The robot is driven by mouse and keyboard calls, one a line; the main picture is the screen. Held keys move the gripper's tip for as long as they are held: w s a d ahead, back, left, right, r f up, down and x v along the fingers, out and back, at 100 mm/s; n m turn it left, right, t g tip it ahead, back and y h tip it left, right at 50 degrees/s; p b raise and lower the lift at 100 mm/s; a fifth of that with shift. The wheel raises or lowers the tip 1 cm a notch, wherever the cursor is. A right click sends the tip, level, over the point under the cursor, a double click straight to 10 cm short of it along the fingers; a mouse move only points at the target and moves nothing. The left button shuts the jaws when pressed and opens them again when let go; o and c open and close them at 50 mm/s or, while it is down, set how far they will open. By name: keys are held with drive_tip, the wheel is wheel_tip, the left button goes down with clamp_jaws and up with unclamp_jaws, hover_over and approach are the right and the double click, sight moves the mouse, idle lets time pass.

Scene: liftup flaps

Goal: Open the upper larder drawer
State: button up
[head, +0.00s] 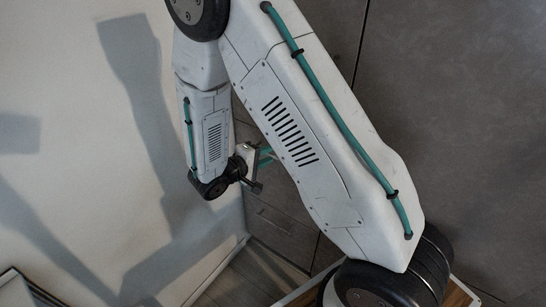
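My arm crosses the middle of the head view and hides much of the cabinet behind it. My gripper (262,168) is small, at the end of the arm left of centre, in front of the dark grey cabinet. Whether its fingers are open or shut cannot be made out. A dark grey drawer front (275,222) with a slim handle shows below my gripper, near the floor. The front directly behind my gripper is mostly hidden, so I cannot tell which is the upper larder drawer or whether the gripper touches it.
A pale wall (80,130) with shadows stands close on the left. Large dark grey cabinet panels (460,110) fill the right side. A strip of wooden floor (235,280) shows at the bottom. A framed object (18,290) is cut off at the lower left.

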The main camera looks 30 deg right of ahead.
sight(273, 156)
wheel_tip(273, 156, down, 5)
drive_tip(key=w+a+n+t, duration=0.1)
drive_tip(key=w+a+t, duration=0.1)
drive_tip(key=x, duration=0.8)
clamp_jaws()
